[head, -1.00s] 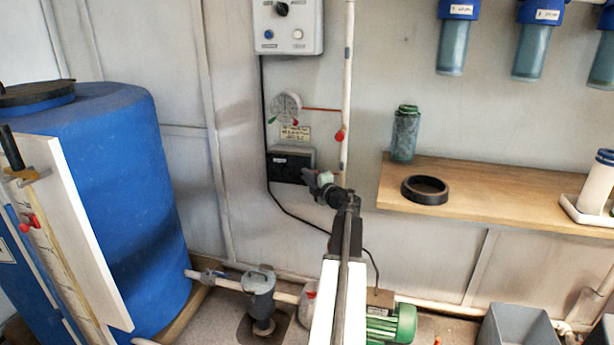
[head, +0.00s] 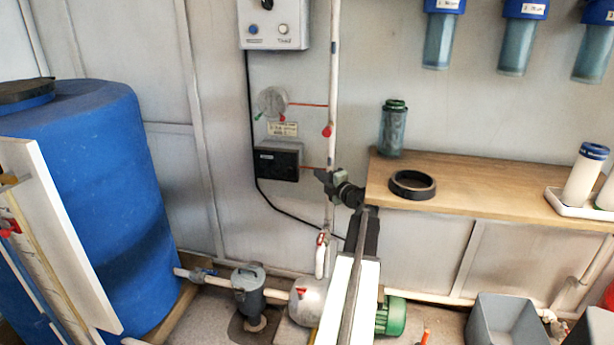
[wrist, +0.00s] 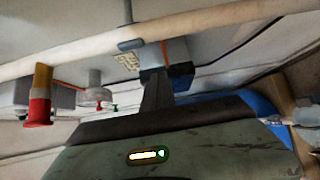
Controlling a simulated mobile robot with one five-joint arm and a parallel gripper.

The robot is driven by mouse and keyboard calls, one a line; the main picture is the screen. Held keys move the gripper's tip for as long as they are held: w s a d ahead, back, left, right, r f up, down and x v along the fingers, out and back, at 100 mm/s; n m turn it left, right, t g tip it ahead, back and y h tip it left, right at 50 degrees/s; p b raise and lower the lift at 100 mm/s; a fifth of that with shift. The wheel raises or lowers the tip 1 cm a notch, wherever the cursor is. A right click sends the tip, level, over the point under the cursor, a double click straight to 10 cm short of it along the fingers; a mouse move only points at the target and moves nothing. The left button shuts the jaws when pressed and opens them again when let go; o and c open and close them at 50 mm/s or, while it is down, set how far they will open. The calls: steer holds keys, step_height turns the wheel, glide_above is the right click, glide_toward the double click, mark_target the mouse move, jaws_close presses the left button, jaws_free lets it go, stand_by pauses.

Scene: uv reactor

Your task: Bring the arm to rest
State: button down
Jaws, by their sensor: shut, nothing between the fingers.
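My arm reaches forward from the bottom middle of the head view, its last part bent to the left. My gripper (head: 322,176) is at its end, in front of the white vertical pipe (head: 333,90) and just right of a black box (head: 278,160) on the wall. In the wrist view the narrow dark fingers (wrist: 157,92) are together with nothing between them. The grey-green gripper body fills the bottom of that view. I cannot tell how far the gripper is from the wall.
A wooden shelf (head: 480,188) stands right of my gripper, bearing a black ring (head: 412,185) and a green-capped canister (head: 393,130). A blue tank (head: 100,180) is at left. A pump (head: 310,300) and green motor (head: 392,316) are low beside my arm. Filter housings (head: 522,38) hang upper right.

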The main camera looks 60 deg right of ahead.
steer(key=shift+s+d, duration=0.15)
steer(key=shift+s, duration=0.1)
